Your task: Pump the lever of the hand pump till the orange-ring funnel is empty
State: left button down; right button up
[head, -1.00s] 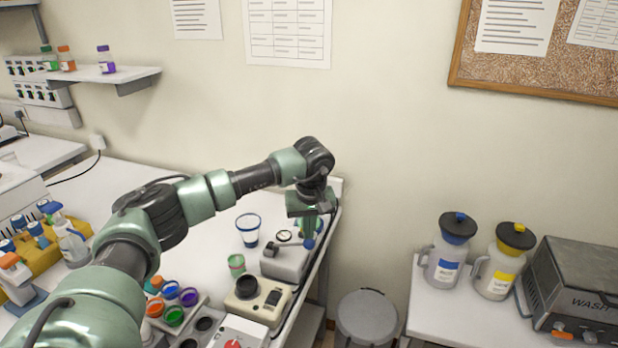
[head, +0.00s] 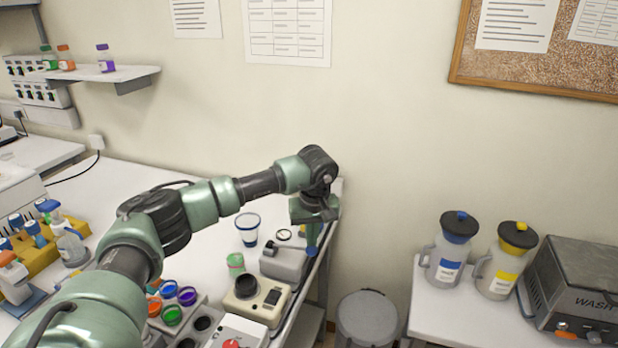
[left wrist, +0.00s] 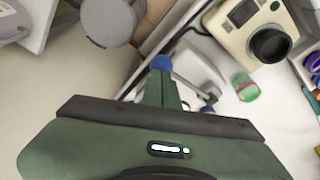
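The hand pump (head: 284,264) is a grey box with a round gauge (head: 284,235), at the right end of the bench. Its lever ends in a blue knob (head: 312,250); the knob also shows in the left wrist view (left wrist: 162,62). My left gripper (head: 311,238) points down at the knob, its fingers close together with their tips at the knob. I cannot tell whether the knob is pinched between them or pressed from above. I cannot make out the orange-ring funnel; my gripper covers part of the pump's far side. My right gripper is not in view.
A rack of coloured cups (head: 193,331) is nearer. A grey bin (head: 367,320) stands off the bench's right edge.

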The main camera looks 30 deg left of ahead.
pick_arm(q)
jog(key=shift+f, duration=0.3)
jog(key=shift+d+f+b, duration=0.1)
jog(key=shift+f+b, duration=0.5)
jog(key=shift+f, duration=0.2)
notch_tip(320, 180, up, 8)
jog(key=a+p, duration=0.2)
jog(key=p, duration=0.3)
jog(key=shift+s+f, duration=0.15)
dwell(1.4)
notch_tip(320, 180, up, 6)
jog(key=p, duration=0.4)
